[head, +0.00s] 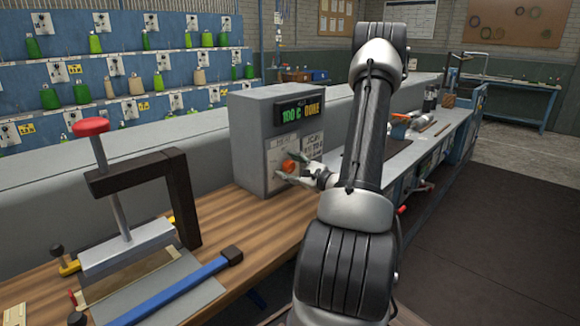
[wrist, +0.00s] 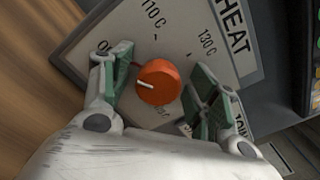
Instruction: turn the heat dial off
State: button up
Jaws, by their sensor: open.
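The heat dial is an orange round knob (wrist: 159,82) with a white pointer mark, on a pale plate marked HEAT, 110 C and 130 C in the wrist view. The pointer aims to the left of the picture, toward a partly hidden mark near the left finger. In the head view the dial (head: 290,166) is on the front of a grey control box (head: 249,150) whose display reads 100 C DONE. My gripper (wrist: 160,92) is open, with one green-padded finger on each side of the knob. I cannot tell whether either pad touches it.
A clamp press with a red knob (head: 91,127) stands on the wooden bench, left of the box. A blue-handled bar (head: 180,290) lies in front of it. Tools lie on the bench to the right.

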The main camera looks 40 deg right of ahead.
jog(key=s+d, duration=0.1)
jog(key=s, duration=1.1)
jog(key=shift+d, duration=0.3)
